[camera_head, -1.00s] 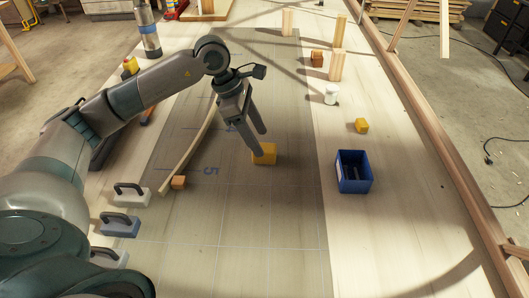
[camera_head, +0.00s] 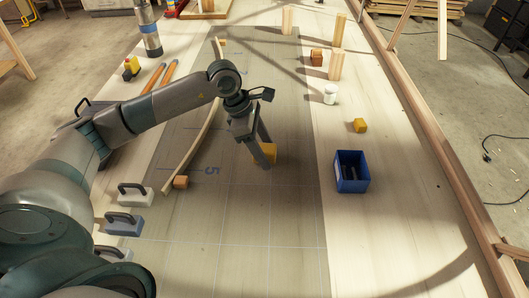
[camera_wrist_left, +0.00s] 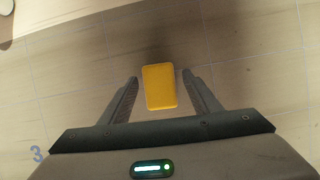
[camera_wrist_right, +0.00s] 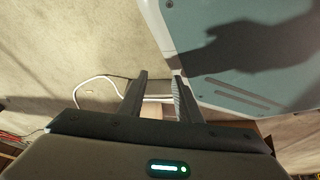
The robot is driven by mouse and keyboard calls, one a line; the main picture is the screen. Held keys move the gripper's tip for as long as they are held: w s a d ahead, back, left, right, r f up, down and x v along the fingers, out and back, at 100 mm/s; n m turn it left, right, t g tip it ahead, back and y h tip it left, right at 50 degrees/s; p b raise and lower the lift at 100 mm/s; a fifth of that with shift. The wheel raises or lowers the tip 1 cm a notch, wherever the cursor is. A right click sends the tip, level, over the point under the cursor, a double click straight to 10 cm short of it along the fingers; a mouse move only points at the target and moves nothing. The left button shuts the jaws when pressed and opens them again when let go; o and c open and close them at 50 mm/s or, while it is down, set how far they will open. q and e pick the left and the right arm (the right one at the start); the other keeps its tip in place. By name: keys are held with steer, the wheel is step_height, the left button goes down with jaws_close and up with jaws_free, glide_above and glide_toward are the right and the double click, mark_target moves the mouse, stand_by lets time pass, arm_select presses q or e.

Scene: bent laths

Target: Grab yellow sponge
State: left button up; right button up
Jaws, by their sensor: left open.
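The yellow sponge (camera_head: 271,150) lies on the grey grid mat (camera_head: 275,205) near the middle of the table, partly hidden by a finger in the head view. My left gripper (camera_head: 264,152) points down over it. In the left wrist view, the sponge (camera_wrist_left: 159,87) shows whole between the two spread fingers of the left gripper (camera_wrist_left: 160,77), with a gap on each side. I cannot tell the exact height of the fingertips. My right gripper (camera_wrist_right: 159,75) shows only in the right wrist view, its fingers apart with nothing held between them.
A blue bin (camera_head: 352,180) with dark items stands right of the mat. A yellow-orange block (camera_head: 360,125), a white cup (camera_head: 330,94) and upright wooden blocks (camera_head: 337,62) stand beyond. The near mat is clear.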

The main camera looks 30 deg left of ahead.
mark_target(271, 149)
arm_select(q)
steer(key=shift+c, duration=0.3)
steer(key=c, duration=1)
steer(key=shift+c, duration=0.3)
steer(key=shift+r, duration=0.15)
arm_select(e)
steer(key=shift+w, duration=0.1)
